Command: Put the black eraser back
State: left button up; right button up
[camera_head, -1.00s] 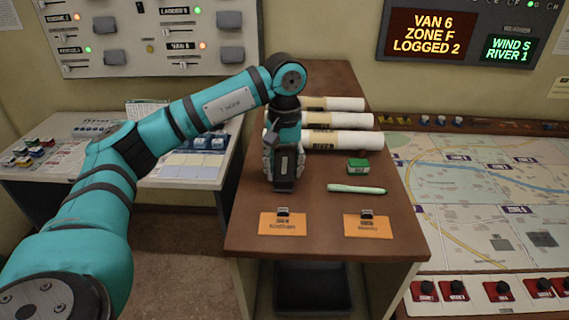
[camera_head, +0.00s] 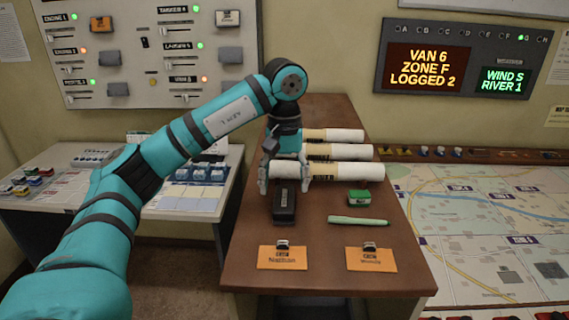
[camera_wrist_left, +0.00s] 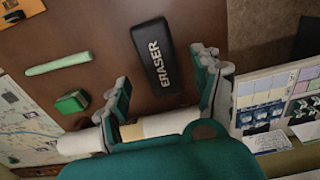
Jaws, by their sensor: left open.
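The black eraser (camera_head: 284,207) lies on the brown desk top, left of the green pen. In the left wrist view the eraser (camera_wrist_left: 157,58) shows its white "ERASER" lettering. My left gripper (camera_head: 284,183) is open, with its fingers spread apart at the far end of the eraser. In the left wrist view its fingertips (camera_wrist_left: 166,72) show on either side of the eraser's near end, with a gap to each side. The gripper holds nothing. My right gripper does not show.
White paper rolls (camera_head: 345,172) lie just behind and right of the gripper. A small green block (camera_head: 359,197) and a light green pen (camera_head: 357,221) lie right of the eraser. Two orange clipped cards (camera_head: 282,258) lie near the front edge. The desk between cards and eraser is clear.

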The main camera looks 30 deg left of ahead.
aim_at(285, 198)
pick_arm(q)
notch_tip(285, 198, up, 7)
jog(key=p, duration=0.1)
jog(key=shift+r, duration=0.2)
dwell(0.5)
